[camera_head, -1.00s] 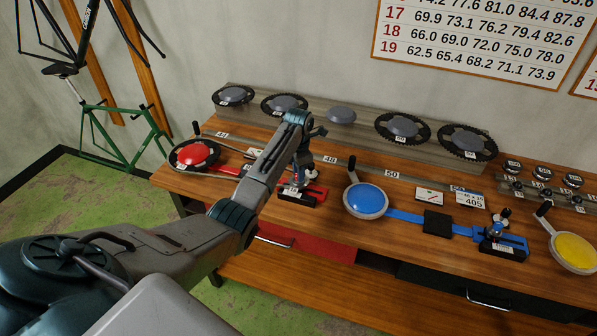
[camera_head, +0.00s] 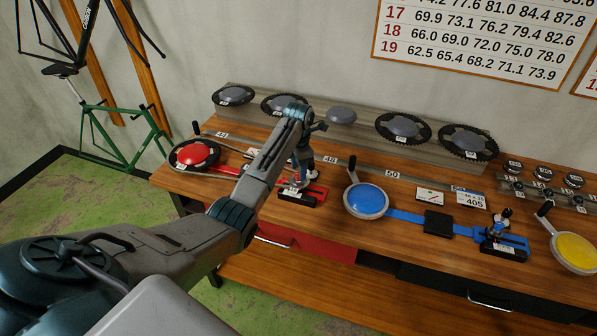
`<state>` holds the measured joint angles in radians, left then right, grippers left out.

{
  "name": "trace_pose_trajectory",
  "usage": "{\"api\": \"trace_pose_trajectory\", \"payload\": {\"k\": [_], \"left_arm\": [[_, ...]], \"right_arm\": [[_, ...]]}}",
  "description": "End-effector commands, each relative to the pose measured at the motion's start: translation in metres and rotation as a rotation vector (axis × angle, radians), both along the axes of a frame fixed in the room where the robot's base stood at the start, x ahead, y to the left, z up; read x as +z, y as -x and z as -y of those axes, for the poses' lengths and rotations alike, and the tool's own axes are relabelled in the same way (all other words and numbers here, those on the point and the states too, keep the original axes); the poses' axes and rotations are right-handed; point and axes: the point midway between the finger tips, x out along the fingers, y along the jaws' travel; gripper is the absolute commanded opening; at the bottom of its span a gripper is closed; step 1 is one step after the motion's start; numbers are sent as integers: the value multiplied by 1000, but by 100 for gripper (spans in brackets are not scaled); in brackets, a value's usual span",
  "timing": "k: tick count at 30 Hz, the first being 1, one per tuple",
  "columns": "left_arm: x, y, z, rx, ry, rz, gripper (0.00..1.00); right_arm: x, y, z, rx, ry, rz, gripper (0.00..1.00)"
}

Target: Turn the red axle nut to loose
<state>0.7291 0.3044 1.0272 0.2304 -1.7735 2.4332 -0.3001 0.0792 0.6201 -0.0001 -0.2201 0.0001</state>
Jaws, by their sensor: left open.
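The red chain stand has a red disc with a crank (camera_head: 194,154) at the bench's left and a red slotted base (camera_head: 314,193) to its right. The red axle nut on that base is hidden by my gripper and wrist or too small to make out. My left gripper (camera_head: 298,183) points down just over the red base, at its left part. It is open. Its fingertips are small and partly hidden, so I cannot tell whether they are around the nut or touching it. My right gripper does not show.
A blue stand (camera_head: 366,200) with its own axle base (camera_head: 503,246) is to the right, and a yellow disc (camera_head: 575,251) beyond it. Chainrings (camera_head: 402,128) line a raised shelf behind. Small cogs (camera_head: 541,171) stand at the right.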

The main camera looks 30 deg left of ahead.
Motion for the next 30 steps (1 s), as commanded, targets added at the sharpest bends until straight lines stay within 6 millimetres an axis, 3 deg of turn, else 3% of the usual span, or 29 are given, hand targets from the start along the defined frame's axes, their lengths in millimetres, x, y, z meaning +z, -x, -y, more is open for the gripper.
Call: {"api": "trace_pose_trajectory", "payload": {"k": [10, 12, 18, 30], "left_arm": [[66, -1, -1, 0, -2, 7, 44], [81, 0, -1, 1, -2, 3, 44], [93, 0, -1, 1, -1, 2, 44], [93, 0, -1, 1, -1, 2, 44]], "right_arm": [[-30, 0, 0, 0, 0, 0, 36], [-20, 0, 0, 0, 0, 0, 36], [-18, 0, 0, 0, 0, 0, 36], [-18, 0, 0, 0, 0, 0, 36]]}}
